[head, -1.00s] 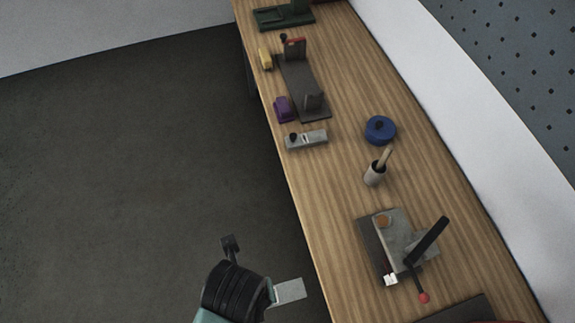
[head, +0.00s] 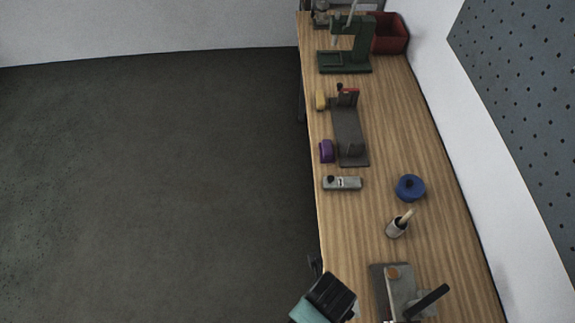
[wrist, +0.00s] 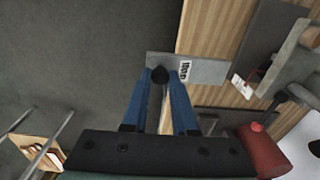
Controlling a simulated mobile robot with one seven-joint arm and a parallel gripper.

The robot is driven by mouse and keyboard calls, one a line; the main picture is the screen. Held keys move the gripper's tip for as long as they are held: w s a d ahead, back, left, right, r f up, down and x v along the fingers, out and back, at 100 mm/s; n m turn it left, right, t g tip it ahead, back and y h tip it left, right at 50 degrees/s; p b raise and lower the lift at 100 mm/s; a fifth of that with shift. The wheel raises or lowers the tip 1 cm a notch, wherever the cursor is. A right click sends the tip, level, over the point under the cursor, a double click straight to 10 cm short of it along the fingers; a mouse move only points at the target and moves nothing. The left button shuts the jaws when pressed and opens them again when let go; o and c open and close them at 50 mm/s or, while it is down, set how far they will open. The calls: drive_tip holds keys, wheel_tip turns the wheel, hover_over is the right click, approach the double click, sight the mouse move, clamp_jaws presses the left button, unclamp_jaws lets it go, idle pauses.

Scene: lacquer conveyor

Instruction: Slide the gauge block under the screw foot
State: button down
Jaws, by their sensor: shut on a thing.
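In the wrist view, my gripper (wrist: 165,80) has its blue fingers shut on a flat grey block (wrist: 210,70) with a small printed label. This appears to be the gauge block; a dark round knob shows between the fingertips. The block overlaps the bench edge in that view. In the head view, my dark wrist (head: 330,295) is low at the bench's left edge, and the block is mostly hidden. A grey clamp-like fixture (head: 400,291) with a black lever and a copper-coloured disc stands to its right. I cannot clearly make out a screw foot.
Up the bench (head: 440,175) are a cup with a brush (head: 397,227), a blue round item (head: 410,187), a grey tool (head: 350,183), a purple item (head: 326,151), a dark plate with uprights (head: 347,130), a green stand (head: 345,65) and a red bin (head: 390,38). Open floor lies left.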

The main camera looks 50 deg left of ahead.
drive_tip(key=shift+w+d+r+p, duration=0.45)
drive_tip(key=shift+w, duration=0.15)
drive_tip(key=shift+w+d+r+p, duration=0.4)
drive_tip(key=shift+w+d+p, duration=0.05)
drive_tip(key=shift+w, duration=0.15)
drive_tip(key=shift+w+d+p, duration=0.3)
drive_tip(key=shift+w, duration=0.1)
drive_tip(key=shift+f+b, duration=3.75)
drive_tip(key=shift+f, duration=0.35)
drive_tip(key=shift+w+d+f, duration=0.1)
drive_tip(key=shift+w, duration=0.05)
drive_tip(key=shift+w+d+f+b, duration=0.4)
drive_tip(key=shift+w+d+b, duration=0.25)
drive_tip(key=shift+b, duration=0.4)
drive_tip(key=shift+w+r, duration=0.15)
drive_tip(key=shift+w, duration=0.15)
drive_tip(key=shift+w+d+b, duration=0.15)
drive_tip(key=shift+w+d, duration=0.55)
drive_tip(key=shift+w, duration=0.2)
drive_tip(key=shift+w+d+b, duration=0.15)
drive_tip(key=shift+w+d, duration=0.5)
drive_tip(key=shift+w, duration=0.2)
drive_tip(key=c, duration=0.6)
unclamp_jaws()
